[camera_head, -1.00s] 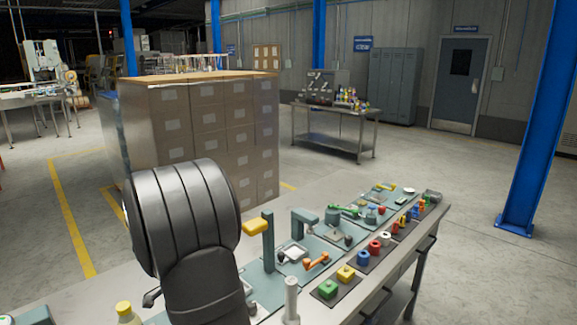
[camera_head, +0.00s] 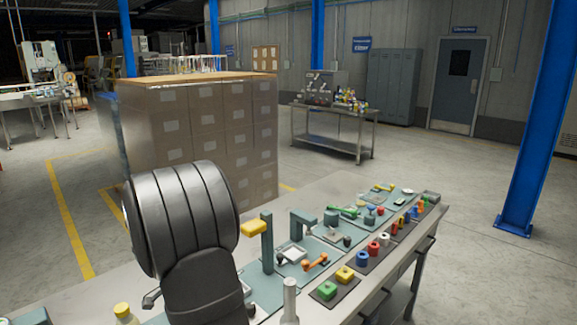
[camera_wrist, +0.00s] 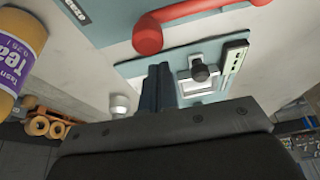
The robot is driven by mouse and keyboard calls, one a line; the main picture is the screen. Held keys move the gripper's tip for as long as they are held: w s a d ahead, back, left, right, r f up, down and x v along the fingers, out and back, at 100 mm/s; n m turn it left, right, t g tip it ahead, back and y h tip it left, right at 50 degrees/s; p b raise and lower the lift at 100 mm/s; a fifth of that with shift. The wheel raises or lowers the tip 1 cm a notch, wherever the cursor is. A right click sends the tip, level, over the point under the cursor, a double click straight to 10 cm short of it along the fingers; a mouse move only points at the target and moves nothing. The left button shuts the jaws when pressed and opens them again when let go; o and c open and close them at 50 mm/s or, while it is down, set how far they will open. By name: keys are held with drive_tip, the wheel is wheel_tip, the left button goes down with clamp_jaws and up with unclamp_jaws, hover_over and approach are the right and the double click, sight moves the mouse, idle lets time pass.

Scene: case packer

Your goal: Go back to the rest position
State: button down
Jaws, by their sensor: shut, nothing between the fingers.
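My gripper (camera_wrist: 158,88) shows in the wrist view as two dark fingers side by side, shut with nothing between them. It points over the workbench (camera_wrist: 92,62), near a white-framed fixture with a black knob (camera_wrist: 200,72). A red curved handle (camera_wrist: 148,36) lies beyond the fingertips. In the head view my dark arm rises over the near left part of the bench and hides part of it; the fingers cannot be made out there.
A bottle with a purple label (camera_wrist: 18,50) stands left in the wrist view.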

drive_tip(key=shift+s+a+m, duration=0.25)
drive_tip(key=shift+s+m, duration=0.05)
drive_tip(key=shift+s, duration=0.2)
wheel_tip(320, 180, up, 9)
drive_tip(key=x, duration=0.9)
drive_tip(key=shift+s+d, duration=0.25)
drive_tip(key=shift+s, duration=0.1)
drive_tip(key=a, duration=0.1)
drive_tip(key=s, duration=0.1)
drive_tip(key=s+a, duration=0.1)
drive_tip(key=shift+a+f, duration=0.25)
drive_tip(key=shift+a, duration=0.15)
drive_tip(key=shift+w+d+n, duration=0.2)
drive_tip(key=shift+w+d, duration=0.05)
drive_tip(key=shift+w, duration=0.25)
drive_tip(key=shift+w+d+n, duration=0.2)
drive_tip(key=shift+w, duration=0.3)
drive_tip(key=w+n, duration=0.1)
drive_tip(key=n, duration=0.1)
drive_tip(key=w+d+n+y, duration=0.1)
drive_tip(key=w, duration=0.1)
drive_tip(key=shift+w+n+t, duration=0.3)
drive_tip(key=shift+n+t, duration=0.1)
drive_tip(key=w, duration=0.1)
drive_tip(key=w+d, duration=0.1)
drive_tip(key=w+r, duration=0.1)
drive_tip(key=w, duration=0.1)
drive_tip(key=shift+d, duration=0.3)
drive_tip(key=v, duration=0.9)
